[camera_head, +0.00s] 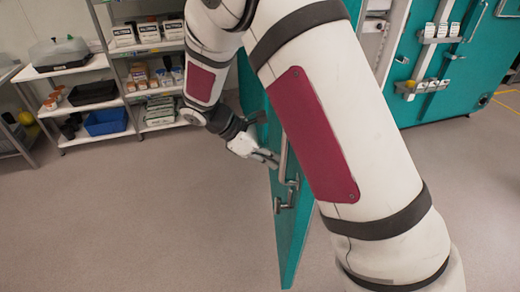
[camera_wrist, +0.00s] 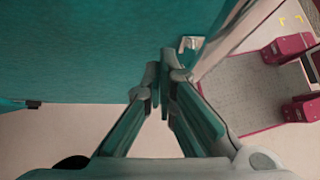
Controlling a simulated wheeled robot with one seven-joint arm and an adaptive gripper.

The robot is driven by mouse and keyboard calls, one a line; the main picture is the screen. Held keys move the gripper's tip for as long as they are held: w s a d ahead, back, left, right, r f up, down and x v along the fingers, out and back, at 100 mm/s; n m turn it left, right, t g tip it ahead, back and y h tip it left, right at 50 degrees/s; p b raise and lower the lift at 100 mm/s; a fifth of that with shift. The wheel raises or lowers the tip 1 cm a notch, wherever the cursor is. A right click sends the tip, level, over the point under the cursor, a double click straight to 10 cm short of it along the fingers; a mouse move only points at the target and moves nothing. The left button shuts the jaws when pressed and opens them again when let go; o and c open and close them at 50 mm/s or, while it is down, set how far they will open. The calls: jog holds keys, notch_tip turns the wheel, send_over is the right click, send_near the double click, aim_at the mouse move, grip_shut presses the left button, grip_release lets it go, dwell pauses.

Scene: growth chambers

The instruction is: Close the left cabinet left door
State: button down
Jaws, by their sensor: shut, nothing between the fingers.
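A teal cabinet door (camera_head: 288,240) stands open in the head view, seen nearly edge-on and partly hidden behind my arm. It carries a vertical bar handle (camera_head: 283,158) and a metal latch (camera_head: 287,196) below it. My gripper (camera_head: 272,158) is at the left side of the door, close to the handle. In the wrist view, the fingertips of my gripper (camera_wrist: 160,82) are together and empty, in front of the teal door surface (camera_wrist: 90,50). Whether they touch the door, I cannot tell. A metal fitting (camera_wrist: 188,44) shows just beyond the fingertips.
White shelving (camera_head: 100,60) with boxes, trays and a blue bin (camera_head: 106,121) stands at the back left. Another teal cabinet (camera_head: 455,80) with latches is at the right. The grey floor (camera_head: 150,210) at the left is clear.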

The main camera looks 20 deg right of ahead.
jog(key=shift+s+d+r, duration=0.1)
jog(key=shift+s+d, duration=0.1)
jog(key=shift+d, duration=0.45)
jog(key=shift+s+d, duration=0.15)
jog(key=shift+d, duration=0.5)
